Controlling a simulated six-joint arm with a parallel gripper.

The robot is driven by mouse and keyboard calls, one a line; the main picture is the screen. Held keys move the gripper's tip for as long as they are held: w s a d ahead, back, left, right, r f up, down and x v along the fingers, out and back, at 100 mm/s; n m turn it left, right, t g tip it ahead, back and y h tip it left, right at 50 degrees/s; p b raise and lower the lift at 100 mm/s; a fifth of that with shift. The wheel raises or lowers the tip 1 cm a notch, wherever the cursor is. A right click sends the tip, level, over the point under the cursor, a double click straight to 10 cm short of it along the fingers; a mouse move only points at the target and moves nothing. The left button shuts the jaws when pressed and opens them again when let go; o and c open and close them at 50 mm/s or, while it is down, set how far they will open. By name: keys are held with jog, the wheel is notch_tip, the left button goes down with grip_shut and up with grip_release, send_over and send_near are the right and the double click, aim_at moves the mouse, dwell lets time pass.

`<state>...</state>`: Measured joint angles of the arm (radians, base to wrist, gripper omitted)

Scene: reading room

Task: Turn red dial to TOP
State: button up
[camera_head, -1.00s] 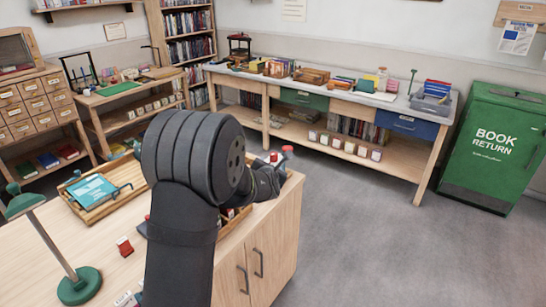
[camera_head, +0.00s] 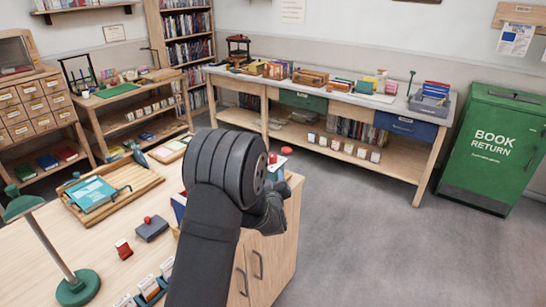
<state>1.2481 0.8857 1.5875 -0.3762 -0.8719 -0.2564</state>
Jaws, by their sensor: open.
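A small red round piece (camera_head: 286,150) shows just above the far right end of the wooden desk; it may be the red dial, but it is too small to read any marks or its setting. A second red bit (camera_head: 272,158) shows close beside it, partly hidden by my arm. My gripper (camera_head: 276,212) is at the desk's right end, below and in front of these red pieces. It is mostly hidden behind my own wrist, and its fingertips are hard to make out. I see nothing held in it.
On the desk are a wooden tray (camera_head: 142,187) with a teal book (camera_head: 92,193), a blue-grey block with a red knob (camera_head: 151,229), a small red item (camera_head: 123,249) and a green lamp (camera_head: 78,288). Open floor lies right of the desk.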

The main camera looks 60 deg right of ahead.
aim_at(273, 159)
jog(key=w+d+m, duration=0.2)
jog(key=w+d, duration=0.1)
jog(key=d, duration=0.1)
jog(key=w+d+m, duration=0.1)
jog(key=w+d, duration=0.2)
jog(key=d, duration=0.2)
jog(key=w+d+m, duration=0.2)
jog(key=w+d, duration=0.1)
jog(key=d, duration=0.2)
jog(key=shift+w+f+m+t+h, duration=0.15)
jog(key=shift+f+m+t+h, duration=0.15)
jog(key=shift+f+h, duration=0.1)
jog(key=c, duration=0.9)
